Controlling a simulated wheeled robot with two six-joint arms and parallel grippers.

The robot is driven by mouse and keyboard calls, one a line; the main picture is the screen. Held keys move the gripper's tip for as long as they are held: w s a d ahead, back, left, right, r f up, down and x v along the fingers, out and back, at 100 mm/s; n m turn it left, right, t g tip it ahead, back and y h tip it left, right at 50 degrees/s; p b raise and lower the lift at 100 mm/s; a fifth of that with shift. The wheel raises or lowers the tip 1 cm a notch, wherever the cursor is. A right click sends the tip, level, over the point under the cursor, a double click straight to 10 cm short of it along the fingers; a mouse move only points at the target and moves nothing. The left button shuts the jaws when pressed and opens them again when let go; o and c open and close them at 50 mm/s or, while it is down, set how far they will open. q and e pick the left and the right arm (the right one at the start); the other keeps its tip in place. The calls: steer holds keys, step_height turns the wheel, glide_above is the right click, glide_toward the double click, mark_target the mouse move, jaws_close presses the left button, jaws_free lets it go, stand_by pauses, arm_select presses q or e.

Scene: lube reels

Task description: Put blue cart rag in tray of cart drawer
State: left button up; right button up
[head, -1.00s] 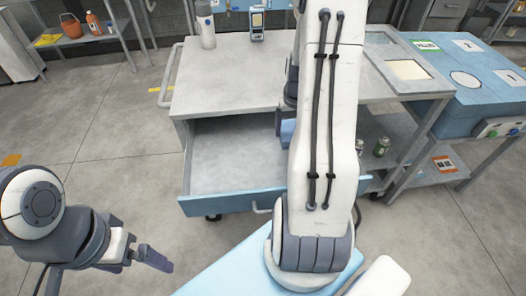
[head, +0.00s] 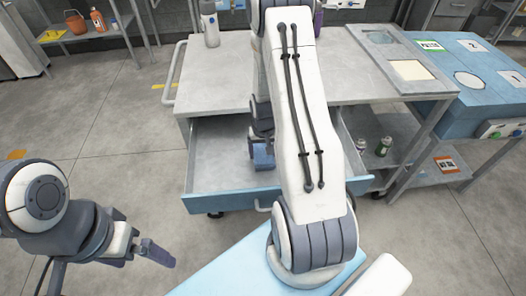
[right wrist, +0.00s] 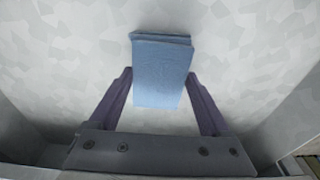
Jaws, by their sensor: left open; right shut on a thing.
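The blue rag (right wrist: 161,72) is a folded pad between the two dark fingers of my right gripper (right wrist: 160,80), which is shut on it. In the head view the rag (head: 263,158) shows just below the gripper, inside the outline of the open cart drawer. The drawer's blue front (head: 228,202) and bare grey tray floor (head: 215,160) are visible. In the wrist view a pale floor lies beneath the rag; I cannot tell if they touch. My right arm hides the drawer's right part. My left gripper (head: 142,250) is open and empty, left of the drawer.
The grey cart top (head: 215,85) is above the drawer, with a grey bottle (head: 210,25) at its back. Cans (head: 383,147) stand on a lower shelf at right. A blue workbench (head: 465,115) adjoins on the right.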

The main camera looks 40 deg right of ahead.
mark_target(264, 158)
steer(key=shift+f, duration=0.2)
steer(key=o, duration=1.2)
steer(key=shift+c, duration=0.2)
steer(key=shift+r, duration=0.1)
steer(key=shift+r, duration=0.1)
steer(key=shift+r, duration=0.25)
step_height(264, 158, up, 12)
steer(key=s, duration=0.1)
steer(key=shift+a+f, duration=0.25)
steer(key=shift+a, duration=0.1)
steer(key=shift+s, duration=0.1)
